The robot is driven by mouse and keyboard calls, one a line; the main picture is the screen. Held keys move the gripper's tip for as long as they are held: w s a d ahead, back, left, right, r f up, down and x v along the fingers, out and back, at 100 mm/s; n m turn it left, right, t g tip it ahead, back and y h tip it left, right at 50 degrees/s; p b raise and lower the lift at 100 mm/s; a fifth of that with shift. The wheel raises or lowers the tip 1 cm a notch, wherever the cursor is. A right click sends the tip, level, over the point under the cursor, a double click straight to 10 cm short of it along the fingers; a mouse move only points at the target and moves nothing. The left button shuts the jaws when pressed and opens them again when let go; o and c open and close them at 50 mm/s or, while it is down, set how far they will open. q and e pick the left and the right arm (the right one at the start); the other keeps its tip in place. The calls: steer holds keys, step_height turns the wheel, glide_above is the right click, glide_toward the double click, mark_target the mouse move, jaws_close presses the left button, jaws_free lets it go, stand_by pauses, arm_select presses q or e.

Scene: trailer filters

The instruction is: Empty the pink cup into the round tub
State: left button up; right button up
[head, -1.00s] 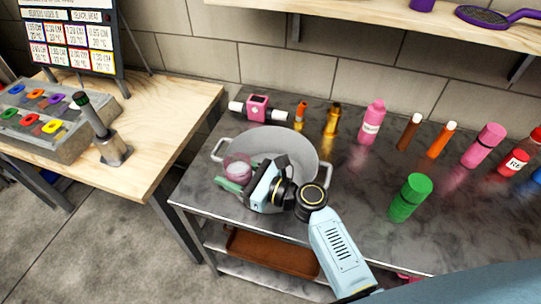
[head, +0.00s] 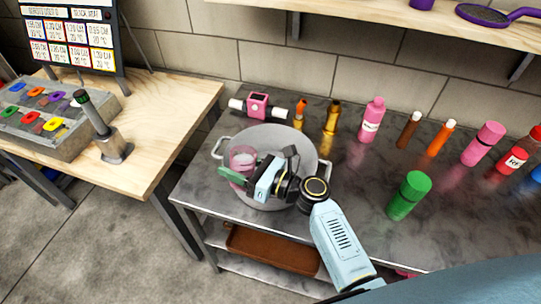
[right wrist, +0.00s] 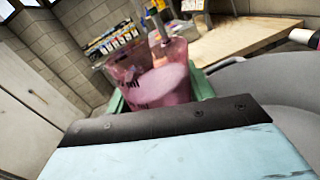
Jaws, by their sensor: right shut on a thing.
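The pink cup (head: 242,159) is see-through and stands roughly upright in the head view, over the left part of the round tub (head: 300,152). The tub is a wide grey metal pan with side handles on the table. My right gripper (head: 237,173) has green fingers shut on the cup, reaching in from the right across the tub. In the right wrist view the cup (right wrist: 155,85) sits between the green fingers, with a paler pink area inside; I cannot tell how much it holds. My left gripper is not in view.
A pink device (head: 257,105) lies behind the tub. A green bottle (head: 408,196) and several pink, brown, orange and red containers stand to the right on the dark metal table (head: 350,205). A wooden bench (head: 165,130) is at the left; a shelf (head: 400,22) hangs above.

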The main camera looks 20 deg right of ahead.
mark_target(248, 151)
steer(key=shift+w+d+f+m, duration=0.2)
steer(key=shift+w+m, duration=0.05)
steer(key=shift+m, duration=0.25)
steer(key=shift+w+d+m, duration=0.1)
steer(key=shift+m, duration=0.2)
steer(key=shift+w+d+r+m+t, duration=0.3)
steer(key=shift+d+r+m, duration=0.1)
steer(key=shift+m, duration=0.3)
steer(key=shift+f, duration=0.15)
steer(key=shift+w+d+f+m+b, duration=0.35)
steer(key=shift+d+m, duration=0.1)
steer(key=shift+m, duration=0.55)
steer(key=shift+w+d+r+m+t+p, duration=0.15)
steer(key=shift+r+m+p, duration=0.15)
steer(key=shift+m, duration=0.2)
steer(key=shift+s+a+r+m+t+p, duration=0.15)
steer(key=shift+r+m+p, duration=0.1)
steer(key=shift+m, duration=0.25)
steer(key=shift+d+f+m, duration=0.1)
steer(key=shift+f+m, duration=0.3)
steer(key=shift+m, duration=0.6)
steer(key=shift+w+d+r+m+t+h+p, duration=0.15)
steer(key=shift+r+m+t+p, duration=0.25)
steer(key=shift+m, duration=0.6)
steer(key=shift+a+r+m+t+h+p, duration=0.15)
steer(key=shift+r+m+t+p, duration=0.25)
steer(key=shift+m, duration=0.6)
stand_by(0.5)
